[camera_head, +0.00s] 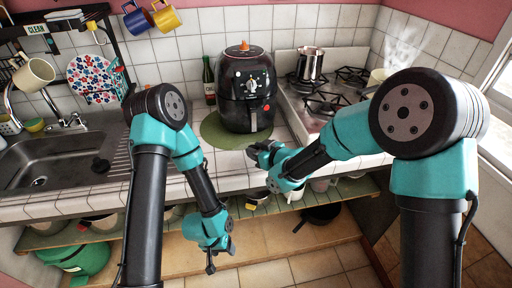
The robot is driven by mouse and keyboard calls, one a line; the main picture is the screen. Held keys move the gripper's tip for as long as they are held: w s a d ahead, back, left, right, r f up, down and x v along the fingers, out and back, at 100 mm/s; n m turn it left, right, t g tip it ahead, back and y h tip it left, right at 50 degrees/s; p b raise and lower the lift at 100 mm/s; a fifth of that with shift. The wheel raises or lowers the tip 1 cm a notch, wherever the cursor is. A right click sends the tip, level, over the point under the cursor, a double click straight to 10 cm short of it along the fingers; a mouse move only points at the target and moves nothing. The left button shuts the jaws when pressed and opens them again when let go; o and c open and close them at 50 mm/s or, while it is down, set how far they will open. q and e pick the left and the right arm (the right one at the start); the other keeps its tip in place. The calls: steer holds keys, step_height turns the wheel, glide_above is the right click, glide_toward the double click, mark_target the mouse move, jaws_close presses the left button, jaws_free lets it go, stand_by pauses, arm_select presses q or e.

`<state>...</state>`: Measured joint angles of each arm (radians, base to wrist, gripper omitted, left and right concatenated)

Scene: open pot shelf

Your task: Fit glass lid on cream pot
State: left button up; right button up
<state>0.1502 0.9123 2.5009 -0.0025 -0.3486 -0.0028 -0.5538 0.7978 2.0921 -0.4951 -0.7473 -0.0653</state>
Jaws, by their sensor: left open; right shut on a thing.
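My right gripper (256,151) is over the front edge of the counter, in front of the black air fryer. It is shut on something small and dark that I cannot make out. My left gripper (210,266) is open, pointing down in front of the lower shelf, low in the picture. A cream pot-like vessel (378,76) shows at the back right by the stove, mostly hidden behind my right arm; steam rises above it. I cannot pick out a glass lid. Several pots stand on the open shelf under the counter, partly hidden by my arms and the counter edge.
The air fryer (246,92) stands on a green round mat (213,134). A steel pot (310,64) sits on the stove. The sink (50,160) is at left. A dark pan (320,214) and green container (88,260) are low down. The floor (308,266) in front is clear.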

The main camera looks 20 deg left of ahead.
steer(key=s+d+r, duration=0.1)
steer(key=s+d, duration=0.2)
steer(key=s, duration=0.9)
steer(key=shift+d, duration=0.2)
